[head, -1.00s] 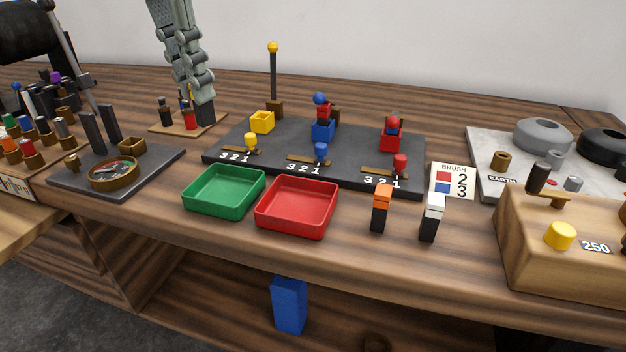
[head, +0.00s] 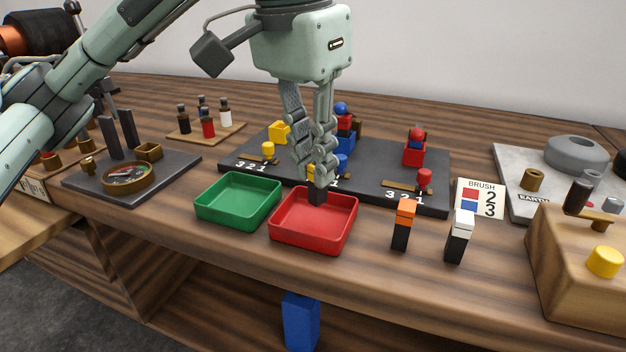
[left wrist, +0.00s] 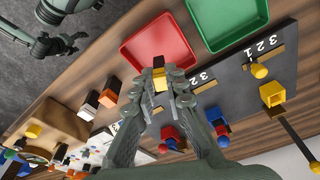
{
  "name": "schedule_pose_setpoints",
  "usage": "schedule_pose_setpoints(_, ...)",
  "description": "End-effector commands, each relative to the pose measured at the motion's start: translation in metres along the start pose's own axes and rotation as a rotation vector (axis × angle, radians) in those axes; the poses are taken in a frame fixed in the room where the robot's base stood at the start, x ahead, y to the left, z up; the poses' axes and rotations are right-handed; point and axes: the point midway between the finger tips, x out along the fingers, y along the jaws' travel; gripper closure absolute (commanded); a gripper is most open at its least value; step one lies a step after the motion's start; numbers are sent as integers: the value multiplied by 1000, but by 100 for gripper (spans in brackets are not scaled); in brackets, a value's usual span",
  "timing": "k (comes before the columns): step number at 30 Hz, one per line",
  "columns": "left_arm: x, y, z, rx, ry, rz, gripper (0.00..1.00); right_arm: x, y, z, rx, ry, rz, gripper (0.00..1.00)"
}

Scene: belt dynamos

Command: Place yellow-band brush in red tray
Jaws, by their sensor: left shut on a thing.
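My left gripper (head: 318,180) is shut on the yellow-band brush (head: 318,196), a small block with a dark lower end. The brush points down and overlaps the far side of the red tray (head: 301,246) in the head view. In the left wrist view, the brush's yellow band (left wrist: 160,83) shows between the fingertips, and its dark end overlaps the near edge of the red tray (left wrist: 183,65). The red tray looks empty. The fingers hide part of the brush, and its exact height above the tray is hard to tell.
A green tray (head: 238,222) stands close left of the red one. The dark board (head: 240,180) with coloured pegs lies behind. An orange-topped block (head: 402,228) and a white-topped block (head: 458,240) stand at right. A small stand (head: 228,133) holds several brushes.

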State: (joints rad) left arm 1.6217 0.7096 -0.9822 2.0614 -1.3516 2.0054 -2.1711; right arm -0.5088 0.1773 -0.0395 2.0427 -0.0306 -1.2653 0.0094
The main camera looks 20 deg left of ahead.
Motion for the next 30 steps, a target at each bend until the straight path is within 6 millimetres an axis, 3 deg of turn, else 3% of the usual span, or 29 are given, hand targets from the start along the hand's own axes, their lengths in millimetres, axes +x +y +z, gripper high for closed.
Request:
schedule_pose_setpoints(6,28,-1,5,0,-3,0,100,-2,0,0,0,1,1,29)
schedule_pose_setpoints(20,32,0,6,1,-1,1,100,-3,0,-1,0,3,3,29)
schedule_pose_setpoints(21,32,0,5,1,-1,1,86,-7,1,-4,0,8,3,29)
schedule_pose_setpoints(25,31,0,5,1,-1,1,69,-10,1,-5,1,12,4,29)
schedule_pose_setpoints(30,31,0,5,1,-1,1,67,-8,1,-3,0,5,4,29)
